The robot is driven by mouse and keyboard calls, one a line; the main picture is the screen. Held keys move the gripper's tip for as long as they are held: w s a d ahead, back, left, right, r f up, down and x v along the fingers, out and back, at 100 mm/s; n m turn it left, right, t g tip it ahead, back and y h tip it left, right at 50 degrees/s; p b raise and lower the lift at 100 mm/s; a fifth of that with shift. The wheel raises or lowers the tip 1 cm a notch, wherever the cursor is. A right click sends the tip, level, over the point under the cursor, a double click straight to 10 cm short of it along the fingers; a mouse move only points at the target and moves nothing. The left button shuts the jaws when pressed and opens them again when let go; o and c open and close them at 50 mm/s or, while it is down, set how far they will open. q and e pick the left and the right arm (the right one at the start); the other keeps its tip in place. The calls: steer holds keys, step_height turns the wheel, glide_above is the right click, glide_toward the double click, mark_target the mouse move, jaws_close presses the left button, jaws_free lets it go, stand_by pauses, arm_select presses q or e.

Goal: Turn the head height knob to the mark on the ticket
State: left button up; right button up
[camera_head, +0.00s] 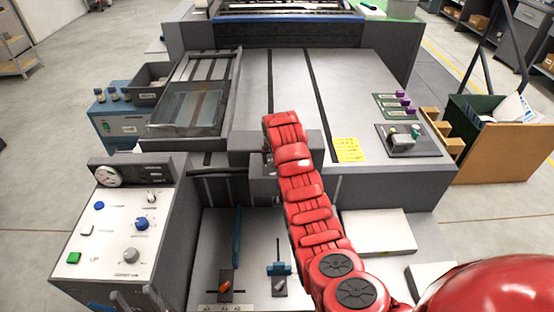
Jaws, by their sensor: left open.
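A sloped grey control console (75,240) stands at the left. It carries a larger grey round knob (130,255) with marks around it, a blue knob (142,224), another blue knob (99,205) and a small silver knob (152,197). The labels are too small to read, so I cannot tell which is the head height knob. A yellow paper (349,150) with unreadable print, possibly the ticket, lies on the machine top. My left gripper (135,298) is open at the bottom edge, below the grey knob and apart from it. My right gripper is hidden beyond my red arm.
A round gauge (108,176) tops the console; a green button (74,285) is low on it. An orange-handled lever (225,285) and a grey one (280,285) stand on the front bed. A wooden bin (505,155) with papers stands at the right.

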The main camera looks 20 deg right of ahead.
steer(key=shift+r, duration=0.15)
steer(key=shift+s+r, duration=0.1)
steer(key=shift+r, duration=0.15)
steer(key=b+v, duration=0.2)
steer(key=v, duration=0.2)
steer(key=p+v, duration=0.9)
steer(key=v, duration=0.3)
steer(key=shift+s+r+p, duration=0.2)
steer(key=shift+s+p, duration=0.05)
steer(key=shift+p, duration=0.05)
steer(key=shift+a, duration=0.1)
